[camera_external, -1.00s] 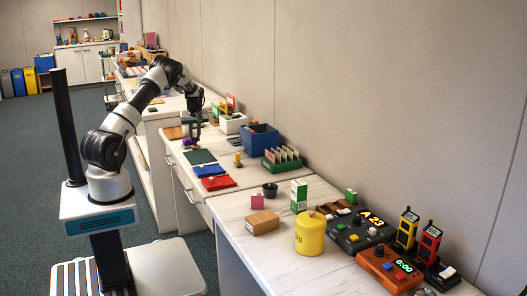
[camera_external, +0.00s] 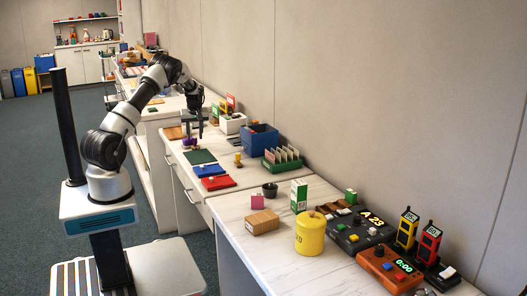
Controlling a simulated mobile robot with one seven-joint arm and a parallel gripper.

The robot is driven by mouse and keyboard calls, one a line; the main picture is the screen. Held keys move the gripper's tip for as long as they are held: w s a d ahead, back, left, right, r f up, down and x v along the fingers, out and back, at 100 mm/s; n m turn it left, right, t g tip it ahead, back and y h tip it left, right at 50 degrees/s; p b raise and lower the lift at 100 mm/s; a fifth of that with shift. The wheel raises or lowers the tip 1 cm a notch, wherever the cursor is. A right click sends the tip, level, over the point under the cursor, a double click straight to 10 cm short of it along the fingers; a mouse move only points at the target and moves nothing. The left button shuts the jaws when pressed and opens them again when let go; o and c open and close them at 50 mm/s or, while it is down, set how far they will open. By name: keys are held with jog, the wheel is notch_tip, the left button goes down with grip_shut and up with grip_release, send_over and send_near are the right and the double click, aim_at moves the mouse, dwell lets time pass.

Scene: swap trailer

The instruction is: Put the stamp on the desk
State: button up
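A small purple object, perhaps the stamp, (camera_external: 188,143) rests at the far end of the white desk (camera_external: 225,195). My gripper (camera_external: 194,135) points down just above and beside it. Its two fingers appear spread apart, with nothing visible held between them. Whether a finger touches the purple object is too small to tell. Another stamp-like piece with a yellow handle (camera_external: 238,159) stands upright on the desk, nearer the camera and clear of my gripper.
A dark green mat (camera_external: 199,156), a blue pad (camera_external: 208,171) and a red pad (camera_external: 218,183) lie along the desk's front side. A blue bin (camera_external: 259,139) and a green card holder (camera_external: 282,161) stand near the wall. A yellow canister (camera_external: 310,235) stands on the nearer counter.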

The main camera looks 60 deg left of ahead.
jog(key=w+p+v, duration=0.1)
jog(key=v, duration=1)
jog(key=s+d+r+m+t+h, duration=0.15)
jog(key=d+r, duration=0.35)
jog(key=d, duration=0.5)
jog(key=d+r+m+t+h, duration=0.1)
jog(key=d+r+m, duration=0.3)
jog(key=d, duration=0.6)
jog(key=s+d+r+m+t+h, duration=0.1)
jog(key=d+r+m, duration=0.1)
jog(key=d+r, duration=0.5)
jog(key=s+d+f+m, duration=0.1)
jog(key=s+d+m, duration=0.3)
jog(key=s+d, duration=0.4)
jog(key=s+d+f+m+t, duration=0.1)
jog(key=s+d+m, duration=0.3)
jog(key=s+d, duration=0.4)
jog(key=d+h, duration=0.1)
jog(key=d, duration=0.4)
jog(key=shift+s+d+m, duration=0.3)
jog(key=shift+d+m, duration=0.05)
jog(key=shift+d, duration=0.05)
jog(key=shift+o, duration=0.3)
jog(key=shift+t, duration=0.25)
